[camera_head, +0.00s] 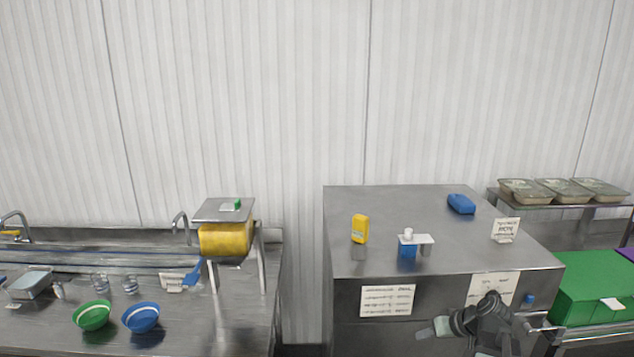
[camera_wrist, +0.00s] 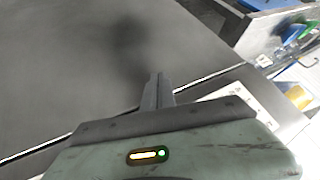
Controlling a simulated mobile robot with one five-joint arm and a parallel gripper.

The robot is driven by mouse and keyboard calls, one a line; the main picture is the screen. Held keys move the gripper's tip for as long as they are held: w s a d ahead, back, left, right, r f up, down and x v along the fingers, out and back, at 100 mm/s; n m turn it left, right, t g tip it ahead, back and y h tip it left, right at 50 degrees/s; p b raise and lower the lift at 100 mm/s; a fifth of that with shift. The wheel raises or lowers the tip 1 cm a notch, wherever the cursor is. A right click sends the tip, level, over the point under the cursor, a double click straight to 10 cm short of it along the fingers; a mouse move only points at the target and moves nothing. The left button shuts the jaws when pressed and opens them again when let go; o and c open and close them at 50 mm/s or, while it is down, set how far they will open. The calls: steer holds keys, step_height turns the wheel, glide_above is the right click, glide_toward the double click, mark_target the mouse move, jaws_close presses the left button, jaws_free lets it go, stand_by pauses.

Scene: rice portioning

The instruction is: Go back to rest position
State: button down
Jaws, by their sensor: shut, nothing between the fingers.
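My gripper (camera_head: 428,333) shows at the lower right of the head view, in front of the steel cabinet (camera_head: 440,215). My folded arm is behind it at the bottom edge. In the wrist view my gripper (camera_wrist: 157,80) has its fingers together, shut and empty. Beyond the fingertips lies a dark grey flat surface with a bright edge. A white paper sheet (camera_wrist: 240,95) shows beside the fingers.
A yellow container (camera_head: 360,229), a small blue-and-white item (camera_head: 407,250) and a blue object (camera_head: 461,204) stand on the cabinet. A green box (camera_head: 592,290) is at the right. A green bowl (camera_head: 91,316) and a blue bowl (camera_head: 141,318) sit on the left counter.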

steer(key=s+a+f+g+h, duration=0.2)
steer(key=s+a+f+g, duration=0.1)
steer(key=a, duration=0.7)
steer(key=s+a+f+m+g+h+b, duration=0.1)
steer(key=s+a+f+g+h, duration=0.1)
steer(key=a, duration=0.8)
step_height(320, 180, down, 3)
steer(key=s+g, duration=0.1)
steer(key=s, duration=0.1)
steer(key=shift+s+r+g+b, duration=0.2)
steer(key=shift+s+g+b, duration=0.1)
steer(key=shift+s, duration=0.1)
